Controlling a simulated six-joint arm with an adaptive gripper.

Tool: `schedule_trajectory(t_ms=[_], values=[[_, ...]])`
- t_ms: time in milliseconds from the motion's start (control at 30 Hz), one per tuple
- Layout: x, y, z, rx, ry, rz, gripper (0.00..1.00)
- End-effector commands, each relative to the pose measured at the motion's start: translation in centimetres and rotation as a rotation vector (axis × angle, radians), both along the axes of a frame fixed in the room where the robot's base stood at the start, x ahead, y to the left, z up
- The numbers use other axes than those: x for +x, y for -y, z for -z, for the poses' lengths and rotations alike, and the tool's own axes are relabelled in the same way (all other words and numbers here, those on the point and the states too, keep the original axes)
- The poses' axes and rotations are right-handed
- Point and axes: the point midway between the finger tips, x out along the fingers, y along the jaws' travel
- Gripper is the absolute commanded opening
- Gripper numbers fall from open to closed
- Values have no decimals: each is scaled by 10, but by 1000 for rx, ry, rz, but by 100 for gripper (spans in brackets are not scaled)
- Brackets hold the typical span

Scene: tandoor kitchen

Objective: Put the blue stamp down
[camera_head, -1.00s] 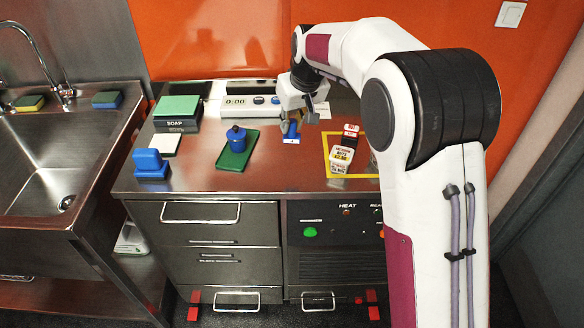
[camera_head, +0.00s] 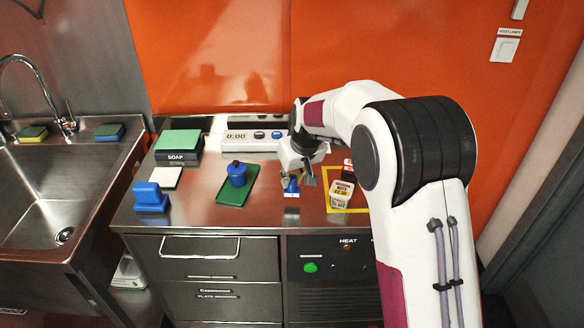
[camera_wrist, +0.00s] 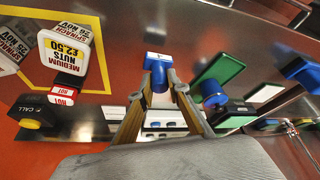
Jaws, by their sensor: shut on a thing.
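The blue stamp (camera_head: 291,186) has a blue handle and a white-edged base. In the wrist view the stamp (camera_wrist: 158,66) sits between the fingertips, base pointing away from me. My gripper (camera_head: 297,181) is shut on its handle, over the steel counter between the green tray and the yellow-outlined square. In the wrist view my gripper (camera_wrist: 159,80) has both fingers against the handle. The base is at or just above the counter; I cannot tell whether it touches.
A blue block-shaped item (camera_head: 150,198) stands further left. A timer (camera_head: 250,140) is behind. Counter in front is clear.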

Motion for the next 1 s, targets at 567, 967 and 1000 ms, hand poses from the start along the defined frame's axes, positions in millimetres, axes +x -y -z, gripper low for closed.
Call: schedule_trajectory(t_ms=[567, 967, 1000], values=[[-1, 0, 28, 0, 0, 0, 0], [-1, 0, 31, 0, 0, 0, 33], [-1, 0, 31, 0, 0, 0, 33]])
